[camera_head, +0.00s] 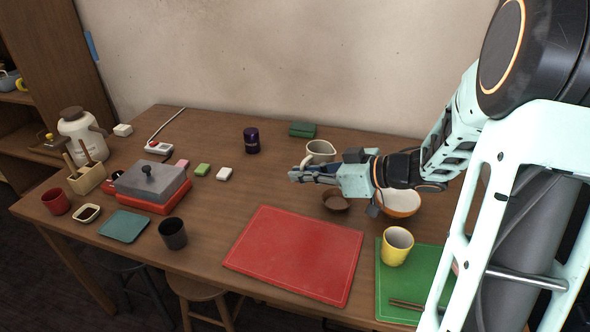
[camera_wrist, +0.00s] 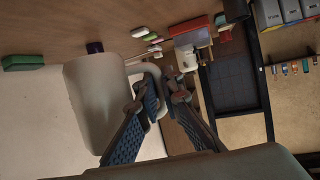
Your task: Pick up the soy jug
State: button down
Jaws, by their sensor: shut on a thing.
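The soy jug, a cream jug (camera_head: 321,150), is toward the back right of the table in the head view, partly hidden behind my gripper (camera_head: 303,173). In the wrist view the jug (camera_wrist: 92,100) is large and close at the left, its loop handle turned to the fingers. My gripper (camera_wrist: 160,88) is shut on the jug's handle there. I cannot tell whether the jug's base touches the table.
A brown bowl (camera_head: 336,202) lies just below my gripper, and an orange-white bowl (camera_head: 400,203) is to its right. A dark purple jar (camera_head: 251,141) and a green box (camera_head: 302,130) stand behind. A red mat (camera_head: 296,253) in front is bare.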

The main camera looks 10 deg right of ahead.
jog(key=shift+s+d+r, duration=0.35)
jog(key=shift+s+d, duration=0.05)
jog(key=shift+s, duration=0.15)
jog(key=shift+w, duration=0.1)
dwell(1.4)
